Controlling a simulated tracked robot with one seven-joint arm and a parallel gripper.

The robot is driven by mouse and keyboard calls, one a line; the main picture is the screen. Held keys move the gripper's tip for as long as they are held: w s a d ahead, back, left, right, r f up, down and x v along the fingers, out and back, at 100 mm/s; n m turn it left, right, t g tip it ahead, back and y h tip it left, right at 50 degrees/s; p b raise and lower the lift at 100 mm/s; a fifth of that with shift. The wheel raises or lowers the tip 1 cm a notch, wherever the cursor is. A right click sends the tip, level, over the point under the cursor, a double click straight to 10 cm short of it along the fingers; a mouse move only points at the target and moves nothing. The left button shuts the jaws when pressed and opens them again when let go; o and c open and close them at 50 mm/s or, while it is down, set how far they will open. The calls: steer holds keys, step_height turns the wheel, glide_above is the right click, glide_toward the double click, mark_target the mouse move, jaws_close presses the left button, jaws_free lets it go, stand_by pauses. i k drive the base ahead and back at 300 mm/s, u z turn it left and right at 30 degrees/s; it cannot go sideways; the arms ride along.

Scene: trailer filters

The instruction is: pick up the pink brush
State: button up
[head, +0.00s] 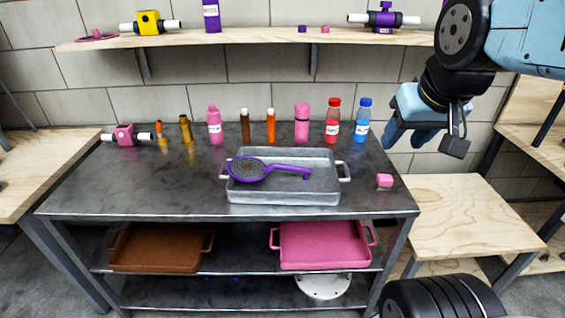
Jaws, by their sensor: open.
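I cannot make out a pink thing that is clearly a brush. A pink cylinder (302,123) with a dark band stands upright at the back of the metal table (130,185), between an orange vial and a red bottle. A small pink block (384,180) lies near the table's right edge. A flat dark-pink piece with a knob (97,36) lies at the left end of the wall shelf. My gripper (408,136) is open and empty, pointing down, up and to the right of the block. It is apart from all of these.
A metal tray (285,197) holds a purple strainer (262,169). Pink (212,125), red (333,120) and blue (362,121) bottles stand along the back. The wall shelf (230,38) overhangs the table's rear. Bare tabletop lies left of the tray.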

mark_target(384, 182)
steer(key=u, duration=0.7)
steer(key=k, duration=1.05)
steer(key=z, duration=0.8)
steer(key=i, duration=1)
steer(key=u, duration=0.05)
